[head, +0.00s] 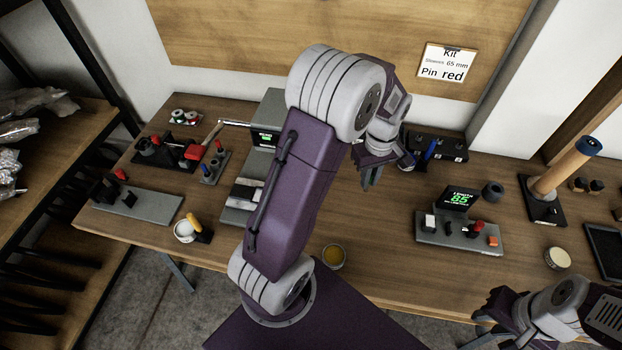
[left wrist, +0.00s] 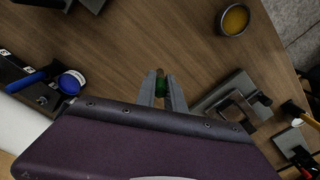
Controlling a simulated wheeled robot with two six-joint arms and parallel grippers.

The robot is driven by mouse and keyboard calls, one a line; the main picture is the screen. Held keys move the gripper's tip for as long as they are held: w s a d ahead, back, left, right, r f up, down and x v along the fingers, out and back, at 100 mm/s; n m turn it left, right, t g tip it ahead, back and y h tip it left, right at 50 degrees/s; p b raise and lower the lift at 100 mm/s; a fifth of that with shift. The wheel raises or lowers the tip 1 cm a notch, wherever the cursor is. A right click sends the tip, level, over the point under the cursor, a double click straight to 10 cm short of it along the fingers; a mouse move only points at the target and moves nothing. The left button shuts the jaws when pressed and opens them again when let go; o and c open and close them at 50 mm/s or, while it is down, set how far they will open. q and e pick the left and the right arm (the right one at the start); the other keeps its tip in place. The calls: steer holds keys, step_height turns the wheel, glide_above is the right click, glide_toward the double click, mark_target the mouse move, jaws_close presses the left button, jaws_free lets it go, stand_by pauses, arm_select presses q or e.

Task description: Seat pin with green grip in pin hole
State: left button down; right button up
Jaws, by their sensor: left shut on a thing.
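My left gripper (head: 369,182) is above the middle of the table. In the left wrist view its fingers (left wrist: 161,97) are shut on the green grip (left wrist: 161,84) of the pin. The rest of the pin is mostly hidden between the fingers, and I cannot make out the green grip in the head view. I cannot tell which opening is the pin hole. My right gripper (head: 491,307) is at the lower right, near the table's front edge; its jaw opening is unclear.
A grey fixture with a green "65" display (head: 459,199) stands right of my left gripper. A black rack (head: 446,147) and blue handle (head: 429,152) are behind it. An amber-filled cup (head: 333,256) sits at the front edge. A card (head: 447,70) reads "Pin red". Bare tabletop (head: 385,235) lies between.

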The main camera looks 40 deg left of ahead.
arm_select(q)
steer(key=s+a+f, duration=0.1)
steer(key=a+f, duration=0.1)
steer(key=a, duration=0.1)
steer(key=s+a+f, duration=0.1)
steer(key=a+f, duration=0.1)
steer(key=a, duration=0.2)
steer(key=s+a+f, duration=0.1)
steer(key=a+f, duration=0.2)
steer(key=a, duration=0.1)
steer(key=shift+a, duration=0.15)
step_height(320, 180, down, 4)
steer(key=shift+r, duration=0.1)
steer(key=shift+f, duration=0.2)
steer(key=c, duration=1.4)
jaws_free()
steer(key=shift+c, duration=0.2)
